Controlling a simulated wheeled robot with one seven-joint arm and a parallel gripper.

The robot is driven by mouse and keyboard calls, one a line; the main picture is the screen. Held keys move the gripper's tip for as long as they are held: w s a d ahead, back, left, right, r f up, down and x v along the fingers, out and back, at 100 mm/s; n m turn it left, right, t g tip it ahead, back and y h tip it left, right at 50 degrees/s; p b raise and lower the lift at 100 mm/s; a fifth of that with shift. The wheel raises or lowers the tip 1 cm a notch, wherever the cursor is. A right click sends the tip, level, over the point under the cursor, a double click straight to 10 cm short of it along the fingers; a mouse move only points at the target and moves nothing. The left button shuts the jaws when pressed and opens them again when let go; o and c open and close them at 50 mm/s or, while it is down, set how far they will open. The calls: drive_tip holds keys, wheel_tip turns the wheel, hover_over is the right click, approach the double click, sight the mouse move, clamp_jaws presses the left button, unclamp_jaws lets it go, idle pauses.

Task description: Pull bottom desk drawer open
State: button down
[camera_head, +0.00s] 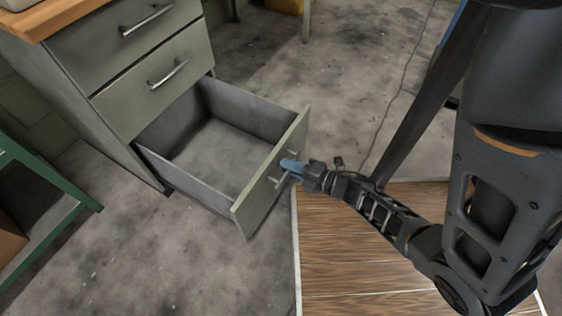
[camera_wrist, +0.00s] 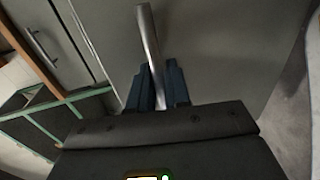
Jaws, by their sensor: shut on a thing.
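The bottom desk drawer (camera_head: 203,190) is pulled well out of the grey-green desk (camera_head: 92,105), and its inside is empty. My gripper (camera_head: 290,168) is at the front panel of this drawer, shut on its bar handle (camera_head: 278,181). In the wrist view the metal handle (camera_wrist: 148,42) runs between the two dark blue fingers of my gripper (camera_wrist: 159,85), with the plain drawer front (camera_wrist: 215,50) behind it. Part of the handle is hidden by the fingers.
Two upper drawers (camera_head: 168,75) of the desk are shut, each with a bar handle. A green metal frame (camera_head: 45,235) stands at the left. A wooden plank surface (camera_head: 365,260) lies under my arm.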

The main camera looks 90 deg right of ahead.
drive_tip(key=shift+a, duration=0.1)
drive_tip(key=c, duration=1.3)
unclamp_jaws()
drive_tip(key=shift+s, duration=0.1)
drive_tip(key=p+v, duration=0.1)
drive_tip(key=v, duration=0.6)
drive_tip(key=shift+s+a, duration=0.15)
drive_tip(key=shift+s, duration=0.2)
drive_tip(key=shift+r, duration=0.2)
